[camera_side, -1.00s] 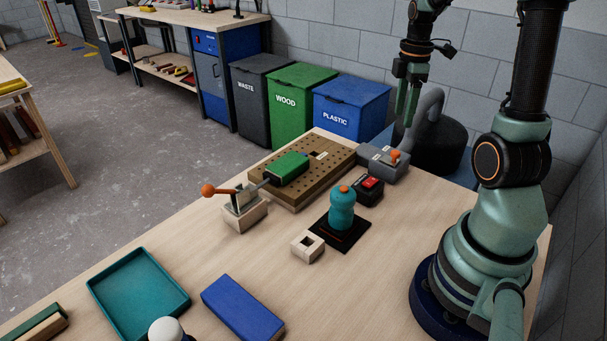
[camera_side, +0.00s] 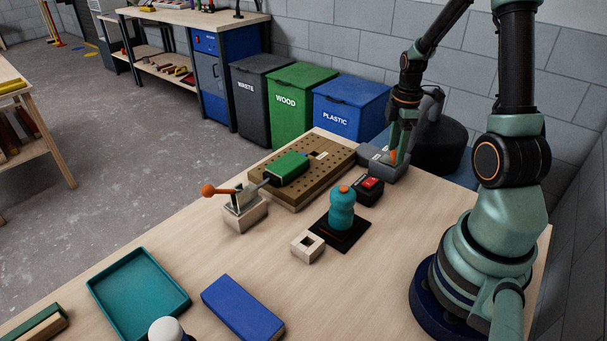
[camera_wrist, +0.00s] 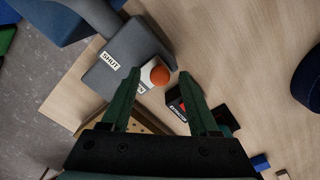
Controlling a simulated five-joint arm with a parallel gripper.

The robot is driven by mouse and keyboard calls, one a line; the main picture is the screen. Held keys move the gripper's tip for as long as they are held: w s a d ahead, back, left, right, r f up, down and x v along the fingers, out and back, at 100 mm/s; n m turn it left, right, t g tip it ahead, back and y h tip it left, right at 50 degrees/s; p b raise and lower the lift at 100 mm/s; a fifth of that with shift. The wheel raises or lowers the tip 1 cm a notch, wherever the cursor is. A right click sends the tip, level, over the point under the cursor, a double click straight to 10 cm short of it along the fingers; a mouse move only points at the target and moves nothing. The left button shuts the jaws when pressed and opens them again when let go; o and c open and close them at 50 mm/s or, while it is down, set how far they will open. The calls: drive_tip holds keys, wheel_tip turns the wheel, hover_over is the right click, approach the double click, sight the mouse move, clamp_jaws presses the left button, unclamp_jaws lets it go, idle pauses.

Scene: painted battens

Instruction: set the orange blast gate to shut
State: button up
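The blast gate is a grey box (camera_side: 380,173) at the back right of the bench, with a round orange knob (camera_side: 393,157) on top. In the wrist view the box (camera_wrist: 106,78) bears a SHUT label (camera_wrist: 109,59) toward its left end. The orange knob (camera_wrist: 159,75) sits at the box's other end, on a white patch, by a second label partly hidden behind a finger. My gripper (camera_side: 398,160) is down at the knob. Its green fingers (camera_wrist: 161,72) are open on either side of the knob, with gaps showing in the wrist view.
A black box with a red switch (camera_side: 371,184) stands close in front of the gate. A teal bottle-like thing (camera_side: 342,212) stands nearer. A grey hose rises behind the gate.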

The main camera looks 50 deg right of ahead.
clamp_jaws()
drive_tip(key=shift+d+r, duration=0.1)
idle(1.2)
